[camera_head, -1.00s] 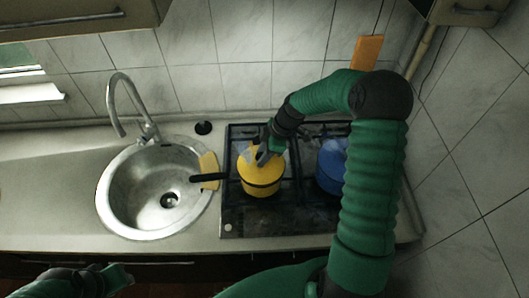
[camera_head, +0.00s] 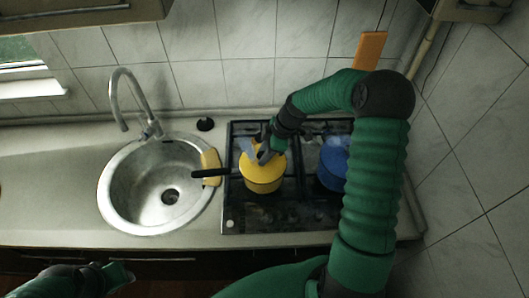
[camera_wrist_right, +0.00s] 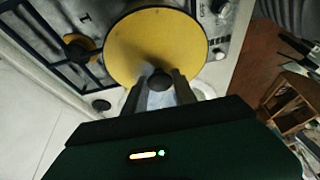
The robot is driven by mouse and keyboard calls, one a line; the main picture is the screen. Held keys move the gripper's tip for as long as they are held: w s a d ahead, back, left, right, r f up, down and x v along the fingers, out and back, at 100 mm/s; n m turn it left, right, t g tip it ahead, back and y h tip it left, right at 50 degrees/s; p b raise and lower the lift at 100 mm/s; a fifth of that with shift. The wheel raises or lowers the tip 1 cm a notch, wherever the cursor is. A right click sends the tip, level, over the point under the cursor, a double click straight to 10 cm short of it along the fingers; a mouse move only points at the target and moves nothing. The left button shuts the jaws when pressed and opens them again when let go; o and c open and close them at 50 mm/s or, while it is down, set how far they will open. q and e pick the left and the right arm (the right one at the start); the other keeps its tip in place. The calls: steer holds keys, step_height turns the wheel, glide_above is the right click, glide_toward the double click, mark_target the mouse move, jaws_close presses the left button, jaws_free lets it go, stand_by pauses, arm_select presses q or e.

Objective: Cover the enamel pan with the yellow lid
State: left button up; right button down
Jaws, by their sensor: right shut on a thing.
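The yellow enamel pan (camera_head: 264,187) stands on the stove with its black handle pointing left toward the sink. The round yellow lid (camera_wrist_right: 155,40) fills the top middle of the right wrist view. In the head view the lid (camera_head: 271,163) lies over the pan's top, with no clear gap showing between them. My right gripper (camera_head: 263,156) is shut on the lid's dark knob (camera_wrist_right: 160,80), which sits between the two fingers in the wrist view. My left gripper (camera_head: 125,274) is low at the left, away from the pan; its jaws are not clear.
A blue pot (camera_head: 333,165) stands on the stove to the right, partly behind my right arm. A round steel sink (camera_head: 120,205) with a tap is to the left. A yellow item (camera_head: 210,165) lies at the sink's right rim. The counter left of the sink is clear.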

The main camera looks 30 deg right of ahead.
steer(key=c, duration=1.3)
jaws_free()
steer(key=shift+d, duration=0.1)
steer(key=o, duration=0.4)
steer(key=shift+d+f, duration=0.1)
steer(key=shift+d, duration=0.15)
steer(key=shift+a, duration=0.1)
steer(key=shift+r, duration=0.25)
steer(key=b+v, duration=0.2)
steer(key=v, duration=1.4)
steer(key=shift+r+b, duration=0.1)
steer(key=shift+b, duration=0.2)
steer(key=shift+d, duration=0.25)
